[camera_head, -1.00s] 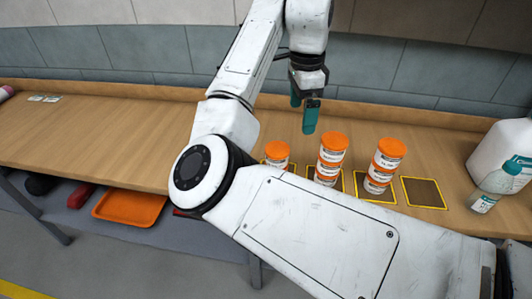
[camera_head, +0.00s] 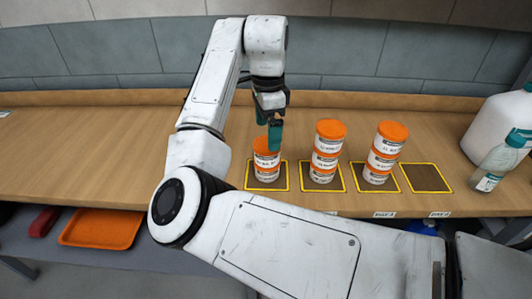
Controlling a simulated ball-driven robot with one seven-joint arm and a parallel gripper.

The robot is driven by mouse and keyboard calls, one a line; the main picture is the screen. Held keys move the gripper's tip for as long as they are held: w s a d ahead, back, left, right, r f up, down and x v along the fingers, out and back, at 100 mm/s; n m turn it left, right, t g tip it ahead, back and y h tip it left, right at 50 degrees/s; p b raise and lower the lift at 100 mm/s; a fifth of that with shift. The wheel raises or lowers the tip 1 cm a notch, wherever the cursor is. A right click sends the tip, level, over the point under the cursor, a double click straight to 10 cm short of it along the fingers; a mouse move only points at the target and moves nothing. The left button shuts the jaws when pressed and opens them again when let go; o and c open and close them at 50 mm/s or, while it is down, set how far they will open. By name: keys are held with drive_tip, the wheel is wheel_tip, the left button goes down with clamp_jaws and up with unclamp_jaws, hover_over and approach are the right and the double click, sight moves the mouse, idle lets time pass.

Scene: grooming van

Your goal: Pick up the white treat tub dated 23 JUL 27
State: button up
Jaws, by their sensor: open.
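White tubs with orange lids stand on yellow-edged dark pads. A lone tub (camera_head: 266,162) is on the left pad. A stack of two tubs (camera_head: 327,152) is on the middle pad, and another stack of two (camera_head: 385,154) is on the pad to its right. The labels have dark print, too small to read, so I cannot tell which tub is dated 23 JUL 27. My gripper (camera_head: 269,130) has teal fingers, is open and points down at the left tub's lid. One finger overlaps the lid's right side in the picture; I cannot tell whether they touch.
An empty yellow-edged pad (camera_head: 426,178) lies on the right. A white jug (camera_head: 497,125) and a clear spray bottle (camera_head: 498,163) stand at the far right. The wooden counter (camera_head: 90,150) is clear on the left. An orange tray (camera_head: 100,228) sits below it.

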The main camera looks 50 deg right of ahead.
sight(267, 152)
drive_tip(key=shift+s+a+f, duration=0.1)
drive_tip(key=shift+f, duration=1.45)
drive_tip(key=shift+a+f, duration=0.1)
drive_tip(key=shift+f, duration=1.45)
drive_tip(key=c, duration=1)
drive_tip(key=shift+c, duration=0.4)
drive_tip(key=shift+r, duration=0.15)
